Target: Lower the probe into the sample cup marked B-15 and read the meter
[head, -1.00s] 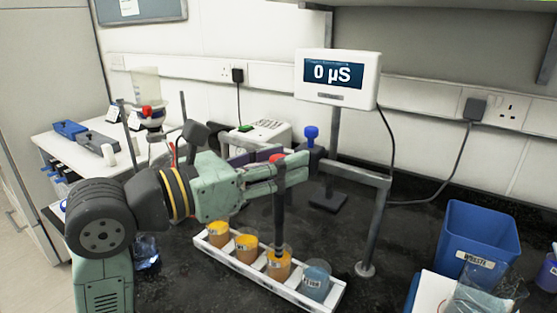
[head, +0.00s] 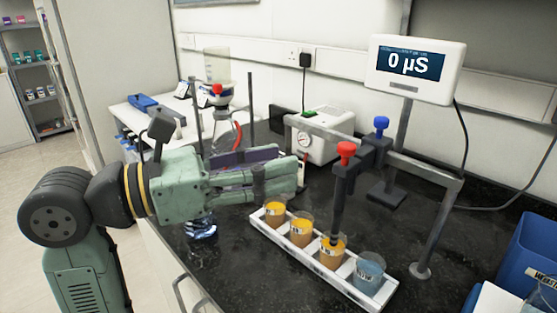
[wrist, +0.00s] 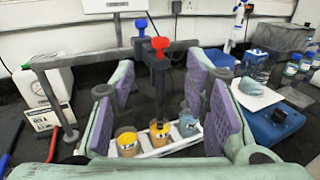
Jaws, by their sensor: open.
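The dark probe (head: 339,198) with a red knob (head: 346,149) hangs upright from the stand's arm (head: 430,172). Its lower end is at the third sample cup (head: 333,254), an orange one; I cannot tell how deep it reaches. Two more orange cups (head: 301,231) (head: 275,212) and a blue-grey cup (head: 369,274) share the white rack (head: 290,258). The cup labels are too small to read. The meter (head: 413,66) shows 0 µS. My gripper (head: 290,172) is open and empty, left of the probe; in the wrist view the probe (wrist: 161,82) shows between the spread fingers.
A blue knob (head: 381,122) tops the clamp beside the red one. A white box with a gauge (head: 325,140) stands behind my gripper. A blue bin (head: 530,255) is at the right. Dark bench between the stand and bin is clear.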

